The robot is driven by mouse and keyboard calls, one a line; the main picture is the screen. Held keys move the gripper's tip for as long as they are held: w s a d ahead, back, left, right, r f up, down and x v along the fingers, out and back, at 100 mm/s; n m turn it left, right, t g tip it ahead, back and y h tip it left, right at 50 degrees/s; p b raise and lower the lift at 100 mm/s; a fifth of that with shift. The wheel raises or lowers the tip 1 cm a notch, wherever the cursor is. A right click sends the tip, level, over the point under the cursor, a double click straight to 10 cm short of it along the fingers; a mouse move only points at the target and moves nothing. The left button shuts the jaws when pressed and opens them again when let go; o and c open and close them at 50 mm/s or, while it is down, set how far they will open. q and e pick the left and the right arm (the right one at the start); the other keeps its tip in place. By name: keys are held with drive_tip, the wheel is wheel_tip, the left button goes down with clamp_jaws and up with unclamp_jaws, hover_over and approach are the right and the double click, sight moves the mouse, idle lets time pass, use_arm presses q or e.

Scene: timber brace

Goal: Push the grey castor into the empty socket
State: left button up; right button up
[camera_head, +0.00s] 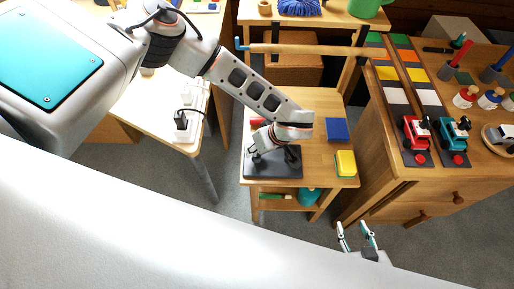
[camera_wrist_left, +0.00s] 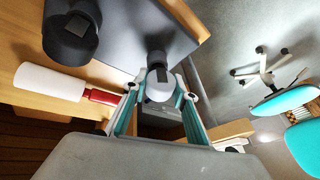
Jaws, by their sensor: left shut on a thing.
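A dark plate (camera_head: 272,174) lies on the small wooden table (camera_head: 318,178); it also fills the top of the left wrist view (camera_wrist_left: 140,20). My left gripper (camera_head: 265,150) is over the plate. In the left wrist view my left gripper (camera_wrist_left: 158,108) has its teal fingers closed around a grey castor (camera_wrist_left: 158,82) at the plate's edge. A darker castor (camera_wrist_left: 70,35) stands on the plate to the left. The socket under the held castor is hidden, and I cannot tell how far in the castor sits. My right gripper (camera_head: 356,240) is open and empty, in front of the table.
A blue block (camera_head: 337,129) and a yellow block (camera_head: 345,163) lie at the table's right. A white-and-red handled tool (camera_wrist_left: 60,85) lies beside the plate. A wooden cabinet (camera_head: 385,185) with toy trucks stands to the right. A white-topped table (camera_head: 150,115) stands to the left.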

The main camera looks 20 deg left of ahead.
use_arm(q)
drive_tip(key=shift+f, duration=0.15)
idle(0.3)
drive_tip(key=shift+r+p, duration=0.75)
drive_tip(key=shift+r, duration=0.5)
idle(0.5)
drive_tip(key=shift+f+b, duration=0.35)
drive_tip(key=shift+f, duration=0.85)
idle(1.5)
drive_tip(key=o, duration=1.3)
drive_tip(key=shift+r, duration=0.1)
